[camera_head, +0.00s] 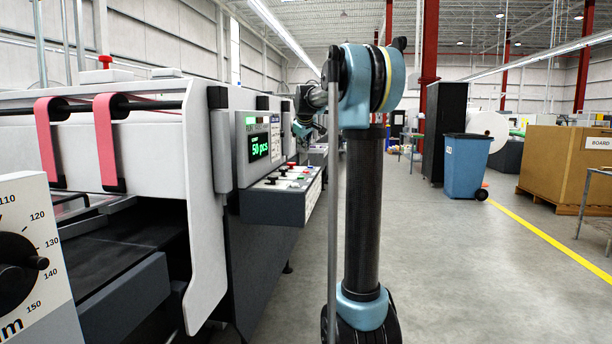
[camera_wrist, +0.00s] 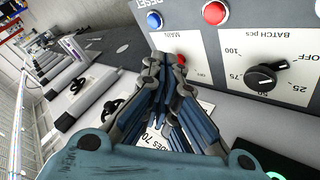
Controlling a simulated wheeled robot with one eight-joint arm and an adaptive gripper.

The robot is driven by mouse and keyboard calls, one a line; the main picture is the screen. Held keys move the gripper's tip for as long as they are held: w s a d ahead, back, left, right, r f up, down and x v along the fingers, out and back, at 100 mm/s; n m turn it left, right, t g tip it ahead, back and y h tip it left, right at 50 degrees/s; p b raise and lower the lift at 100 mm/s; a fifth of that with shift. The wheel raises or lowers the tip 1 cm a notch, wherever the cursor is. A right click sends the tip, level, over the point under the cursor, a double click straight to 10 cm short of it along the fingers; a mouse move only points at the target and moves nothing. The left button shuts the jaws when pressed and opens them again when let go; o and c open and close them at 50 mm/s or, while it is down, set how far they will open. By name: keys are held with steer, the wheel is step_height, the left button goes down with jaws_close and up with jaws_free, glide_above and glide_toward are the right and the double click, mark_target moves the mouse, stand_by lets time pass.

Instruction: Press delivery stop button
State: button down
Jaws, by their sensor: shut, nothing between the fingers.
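In the wrist view my gripper (camera_wrist: 165,62) is shut and empty, its tips over the edge of a grey control panel (camera_wrist: 205,52). A larger red button (camera_wrist: 215,12) and a blue button (camera_wrist: 154,20) sit farther up the panel. No delivery stop label is readable, so I cannot tell which button it is.
A black batch knob (camera_wrist: 262,77) is right of the fingers in the wrist view. The pale machine guard (camera_head: 205,200) stands left of the console. A blue bin (camera_head: 466,165) and a large carton (camera_head: 567,165) are at right, with open floor between.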

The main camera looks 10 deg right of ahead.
steer(key=shift+f, duration=3.7)
steer(key=shift+s+f, duration=0.1)
steer(key=shift+f, duration=0.7)
steer(key=shift+r, duration=0.9)
steer(key=shift+r, duration=0.1)
steer(key=shift+r, duration=2.4)
